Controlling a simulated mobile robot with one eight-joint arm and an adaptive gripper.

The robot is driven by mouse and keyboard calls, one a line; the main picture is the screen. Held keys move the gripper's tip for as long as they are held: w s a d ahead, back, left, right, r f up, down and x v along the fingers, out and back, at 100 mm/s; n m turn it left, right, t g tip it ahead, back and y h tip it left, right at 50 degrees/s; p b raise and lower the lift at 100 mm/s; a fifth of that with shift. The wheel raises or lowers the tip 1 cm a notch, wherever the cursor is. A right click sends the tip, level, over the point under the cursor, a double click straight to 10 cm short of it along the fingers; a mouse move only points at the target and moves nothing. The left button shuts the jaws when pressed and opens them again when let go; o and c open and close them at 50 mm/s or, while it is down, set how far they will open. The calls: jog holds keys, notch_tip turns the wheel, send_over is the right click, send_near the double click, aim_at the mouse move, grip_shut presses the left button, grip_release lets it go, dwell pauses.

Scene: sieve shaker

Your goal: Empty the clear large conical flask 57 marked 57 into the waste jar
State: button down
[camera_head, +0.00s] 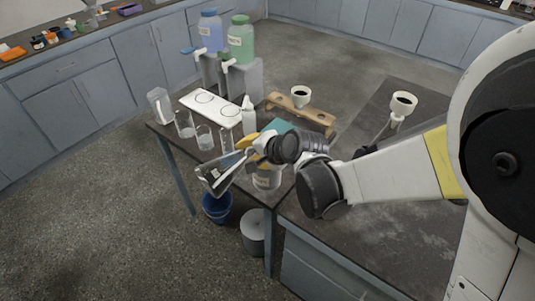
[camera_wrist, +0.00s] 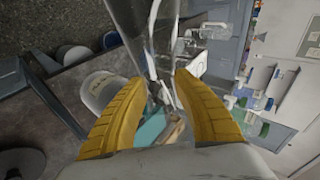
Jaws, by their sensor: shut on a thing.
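My gripper (camera_head: 248,146) is shut on a clear conical flask (camera_head: 215,178) and holds it strongly tilted beyond the table's front edge. In the wrist view the yellow fingers (camera_wrist: 160,115) close on the flask (camera_wrist: 140,35), which fills the top middle. Its number cannot be read, and I cannot tell whether liquid is inside. A pale labelled jar (camera_head: 266,182), likely the waste jar, stands on the table below my gripper, partly hidden by it. A white rounded, labelled surface (camera_wrist: 100,92), possibly that jar, shows left of the fingers in the wrist view.
Beakers (camera_head: 185,125), a white bottle (camera_head: 249,115) and a white tray (camera_head: 210,107) stand behind. Blue (camera_head: 210,30) and green (camera_head: 241,40) containers stand farther back. A wooden rack (camera_head: 300,112) is to the right. A blue bucket (camera_head: 216,207) and grey bin (camera_head: 253,230) are on the floor.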

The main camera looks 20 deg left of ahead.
jog(key=shift+w+d+r+m+g+y, duration=0.35)
jog(key=shift+w+d+m+g+y, duration=0.15)
jog(key=shift+w+y, duration=0.1)
dwell(0.7)
jog(key=shift+d+f+m+g+y+b, duration=0.1)
jog(key=shift+f+m+g+y+b, duration=0.35)
jog(key=shift+b, duration=0.8)
